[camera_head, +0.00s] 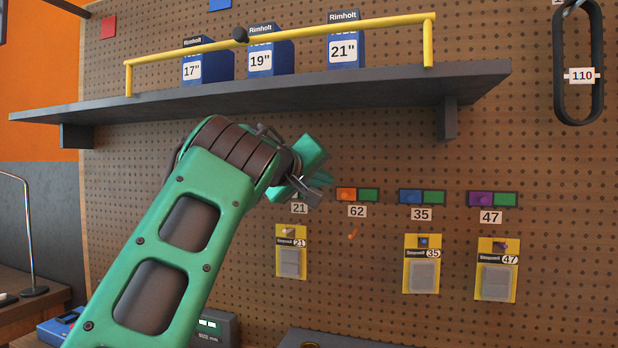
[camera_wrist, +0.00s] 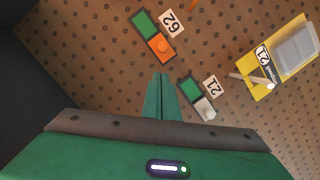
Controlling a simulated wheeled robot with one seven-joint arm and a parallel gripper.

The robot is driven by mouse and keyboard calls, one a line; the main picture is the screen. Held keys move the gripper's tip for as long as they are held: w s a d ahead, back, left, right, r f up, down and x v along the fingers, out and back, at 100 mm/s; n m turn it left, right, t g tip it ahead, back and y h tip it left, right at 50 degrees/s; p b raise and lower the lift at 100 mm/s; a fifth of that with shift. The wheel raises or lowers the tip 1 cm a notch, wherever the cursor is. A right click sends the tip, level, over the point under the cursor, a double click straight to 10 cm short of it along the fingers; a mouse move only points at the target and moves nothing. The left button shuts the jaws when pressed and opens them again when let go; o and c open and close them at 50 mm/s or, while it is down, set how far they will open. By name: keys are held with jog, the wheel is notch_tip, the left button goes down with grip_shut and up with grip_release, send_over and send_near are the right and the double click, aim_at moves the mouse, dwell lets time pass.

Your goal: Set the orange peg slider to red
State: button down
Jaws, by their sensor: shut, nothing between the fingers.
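The orange peg slider (camera_head: 347,195) sits on the pegboard above the label 62 (camera_head: 357,211). Its orange block with a small round knob covers the left half of the track, and green (camera_head: 369,195) shows on the right half; no red shows there. In the wrist view the orange block (camera_wrist: 160,46) is just beyond the fingertips, with the green half (camera_wrist: 144,22) at its upper left. My gripper (camera_head: 322,179) is left of this slider, apart from it, shut and empty. In the wrist view its fingers (camera_wrist: 159,78) are together and point toward the orange block.
A white slider (camera_wrist: 205,108) labelled 21 is close to the right of my fingers in the wrist view. Blue (camera_head: 411,197) and purple (camera_head: 480,199) sliders are farther right. Hanging cards (camera_head: 422,278) are below. A dark shelf (camera_head: 290,88) with a yellow rail (camera_head: 380,20) juts out above.

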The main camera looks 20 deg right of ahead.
jog(key=shift+s+d+f, duration=0.65)
jog(key=shift+d+f, duration=0.05)
jog(key=shift+f, duration=0.25)
jog(key=shift+d, duration=0.1)
jog(key=shift+s+d, duration=0.5)
jog(key=shift+d, duration=0.25)
jog(key=shift+s+d, duration=0.5)
jog(key=shift+d, duration=0.25)
jog(key=shift+s+d, duration=0.5)
jog(key=shift+d, duration=0.25)
jog(key=w+a+r, duration=0.2)
jog(key=r, duration=0.1)
jog(key=shift+a, duration=0.4)
jog(key=v, duration=1)
jog(key=shift+s+d, duration=0.1)
jog(key=shift+d, duration=0.05)
